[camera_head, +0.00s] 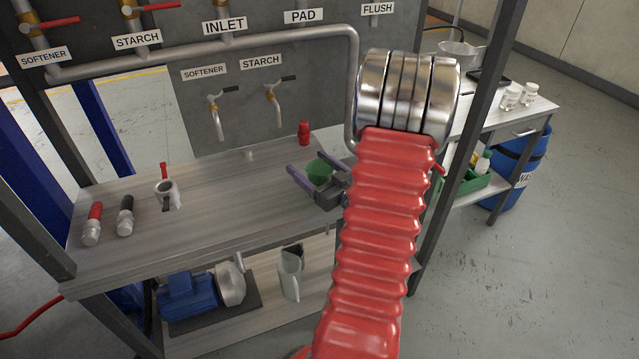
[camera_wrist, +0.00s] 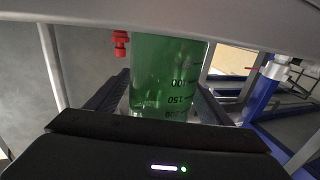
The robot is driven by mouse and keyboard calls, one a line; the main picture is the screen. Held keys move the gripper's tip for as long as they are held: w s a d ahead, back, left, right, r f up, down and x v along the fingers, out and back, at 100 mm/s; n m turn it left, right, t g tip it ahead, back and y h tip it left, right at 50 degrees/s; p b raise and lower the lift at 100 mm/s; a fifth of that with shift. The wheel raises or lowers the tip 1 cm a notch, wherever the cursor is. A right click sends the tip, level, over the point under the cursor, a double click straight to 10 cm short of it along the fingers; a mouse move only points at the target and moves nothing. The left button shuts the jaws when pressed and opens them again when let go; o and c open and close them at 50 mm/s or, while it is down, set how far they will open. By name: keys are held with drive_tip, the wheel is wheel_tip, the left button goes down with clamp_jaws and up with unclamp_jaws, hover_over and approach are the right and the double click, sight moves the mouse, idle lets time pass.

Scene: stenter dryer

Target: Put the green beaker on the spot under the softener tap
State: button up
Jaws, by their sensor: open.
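The green beaker (camera_head: 319,172) stands on the grey bench top toward its right side. It also fills the middle of the wrist view (camera_wrist: 165,75), with volume marks on its wall. My gripper (camera_head: 305,176) is open, with one finger on each side of the beaker; I cannot tell whether either finger touches it. The softener tap (camera_head: 216,115) is the left one of two small taps on the back panel, under a SOFTENER label (camera_head: 205,72). The bench below that tap looks clear. A starch tap (camera_head: 274,100) is to its right.
A red fitting (camera_head: 304,132) stands behind the beaker. A grey valve piece with a red handle (camera_head: 167,192) and two capped fittings (camera_head: 125,217) are on the left of the bench. A pump (camera_head: 190,300) and a jug (camera_head: 290,272) are on the lower shelf.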

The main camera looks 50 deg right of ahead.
drive_tip(key=shift+c, duration=0.4)
drive_tip(key=c, duration=1.2)
drive_tip(key=shift+o, duration=0.2)
drive_tip(key=shift+r, duration=0.1)
wheel_tip(320, 180, up, 10)
drive_tip(key=shift+s, duration=0.15)
idle(0.7)
